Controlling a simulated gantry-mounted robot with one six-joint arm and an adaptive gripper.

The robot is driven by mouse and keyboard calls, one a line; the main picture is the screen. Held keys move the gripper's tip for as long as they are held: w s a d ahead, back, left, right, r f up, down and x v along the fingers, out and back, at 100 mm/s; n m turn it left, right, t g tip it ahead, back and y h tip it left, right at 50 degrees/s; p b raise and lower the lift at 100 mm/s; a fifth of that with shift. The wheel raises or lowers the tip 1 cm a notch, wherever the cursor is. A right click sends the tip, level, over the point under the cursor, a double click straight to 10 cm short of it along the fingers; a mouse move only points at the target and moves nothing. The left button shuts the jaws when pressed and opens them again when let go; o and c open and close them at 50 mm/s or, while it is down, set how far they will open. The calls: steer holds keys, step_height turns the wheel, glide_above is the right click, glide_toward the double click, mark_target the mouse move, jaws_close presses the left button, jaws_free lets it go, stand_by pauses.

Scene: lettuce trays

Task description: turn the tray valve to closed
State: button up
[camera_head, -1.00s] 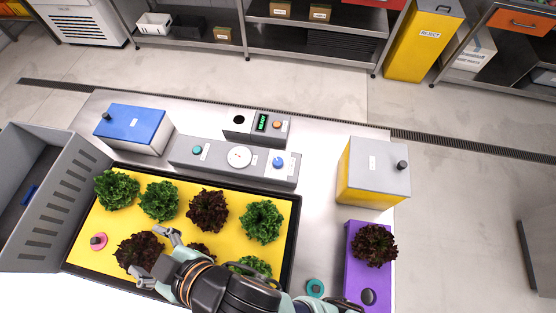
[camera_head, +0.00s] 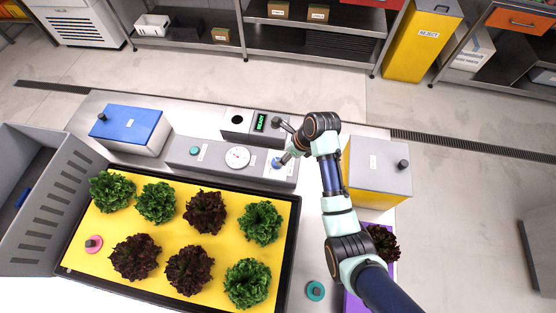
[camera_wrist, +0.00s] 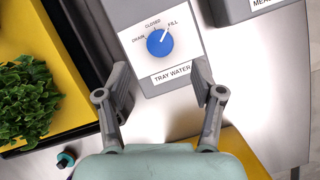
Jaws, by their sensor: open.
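The tray valve is a blue round knob (camera_wrist: 160,42) on a grey panel (camera_wrist: 135,15) marked DRAIN, CLOSED and FILL, with a TRAY WATER label below. Its white pointer line slants up and right, towards FILL. I cannot tell the height between the fingertips and the panel.
A black-rimmed yellow tray (camera_head: 125,215) with several lettuces lies in front of the console. A box with a READY display (camera_head: 261,122) stands behind it. A blue-lidded box (camera_head: 130,125) is left, a yellow box (camera_head: 378,170) right, beyond my arm.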

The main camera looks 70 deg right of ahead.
steer(key=x, duration=0.8)
steer(key=shift+s, duration=0.1)
steer(key=c, duration=1.1)
steer(key=shift+r, duration=0.1)
steer(key=shift+c, duration=0.2)
